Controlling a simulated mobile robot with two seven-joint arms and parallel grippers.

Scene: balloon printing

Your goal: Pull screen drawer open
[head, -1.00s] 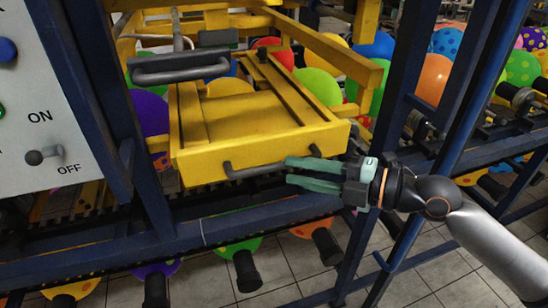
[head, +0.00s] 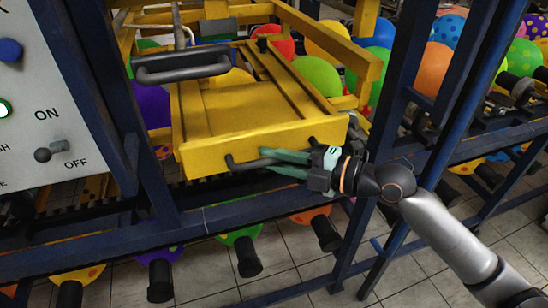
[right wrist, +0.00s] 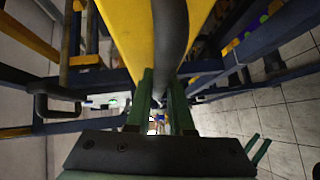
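The yellow screen drawer (head: 245,110) sits in the yellow frame, with a dark bar handle (head: 240,163) on its front face. My right gripper (head: 262,162) reaches in from the right with its green fingers closed around the right part of that handle. In the right wrist view the handle (right wrist: 170,35) runs between the two fingers (right wrist: 160,88), and the yellow drawer front lies beside it. My left gripper (right wrist: 258,149) seems to show only in the right wrist view, at the lower right, as two green fingers held apart with nothing between them.
A second dark handle (head: 180,65) stands above the drawer at the left. A control panel (head: 40,110) with switches is at far left. Dark blue posts (head: 400,90) and a front beam (head: 200,220) surround the drawer. Colourful balloons (head: 318,75) lie behind and below.

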